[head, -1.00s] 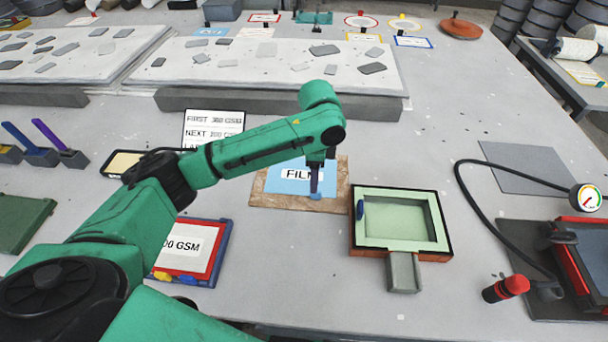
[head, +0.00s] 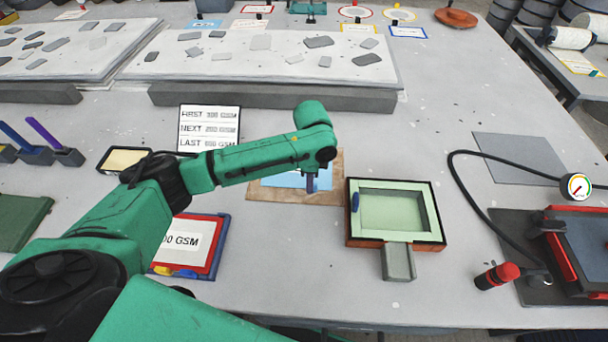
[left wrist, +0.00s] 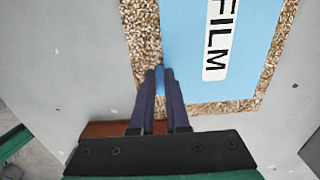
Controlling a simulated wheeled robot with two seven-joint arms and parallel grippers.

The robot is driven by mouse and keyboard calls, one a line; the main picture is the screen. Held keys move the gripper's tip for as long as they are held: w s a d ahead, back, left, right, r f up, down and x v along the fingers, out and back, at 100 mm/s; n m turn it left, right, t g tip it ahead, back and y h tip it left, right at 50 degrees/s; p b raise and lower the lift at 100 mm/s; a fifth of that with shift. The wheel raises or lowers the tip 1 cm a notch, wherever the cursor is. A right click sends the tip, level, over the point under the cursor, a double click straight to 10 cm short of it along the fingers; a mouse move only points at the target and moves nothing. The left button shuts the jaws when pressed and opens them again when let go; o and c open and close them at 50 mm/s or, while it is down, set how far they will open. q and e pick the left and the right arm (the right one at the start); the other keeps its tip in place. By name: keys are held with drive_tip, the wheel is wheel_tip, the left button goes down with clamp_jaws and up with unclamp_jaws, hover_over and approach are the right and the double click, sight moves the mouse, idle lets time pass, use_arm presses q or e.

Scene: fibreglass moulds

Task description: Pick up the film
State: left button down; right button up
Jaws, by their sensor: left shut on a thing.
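The film is a light blue sheet (head: 324,179) with a white label, lying over a brown speckled board (head: 258,193). My left arm hides much of it in the head view. In the left wrist view the film (left wrist: 187,50) and its FILM label show large. I cannot tell whether the film is raised off the board. My right gripper is not in view.
A green-framed mould (head: 436,214) with a grey spout stands right of the board. A red-and-blue tray (head: 212,264) labelled GSM lies at the near left. A sign card (head: 209,113) stands behind the arm. A black hose (head: 457,190) runs to a gauge at right.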

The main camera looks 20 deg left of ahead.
use_arm(q)
wheel_tip(320, 180, up, 20)
idle(0.8)
